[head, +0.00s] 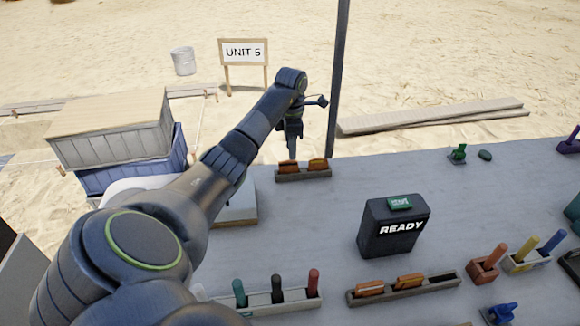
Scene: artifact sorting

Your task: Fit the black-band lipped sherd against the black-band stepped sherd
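Two orange-brown sherds stand in a small grey holder (303,176) at the table's back edge: a left one (288,167) and a right one (318,164). Two more orange sherds, a left one (370,288) and a right one (410,281), sit in a long slotted rack (385,296) nearer the front. The bands, lips and steps are too small to make out, so I cannot tell which is which. My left gripper (292,152) points down just above the back holder's left sherd. Its fingers are too small to read. My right gripper is out of view.
A black box marked READY (385,240) stands mid-table. A rack (262,302) of green, dark and red tools stands at the front. Colored handled tools (530,248) stand at the right. A dark pole (338,80) rises behind the table. The back-middle tabletop is clear.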

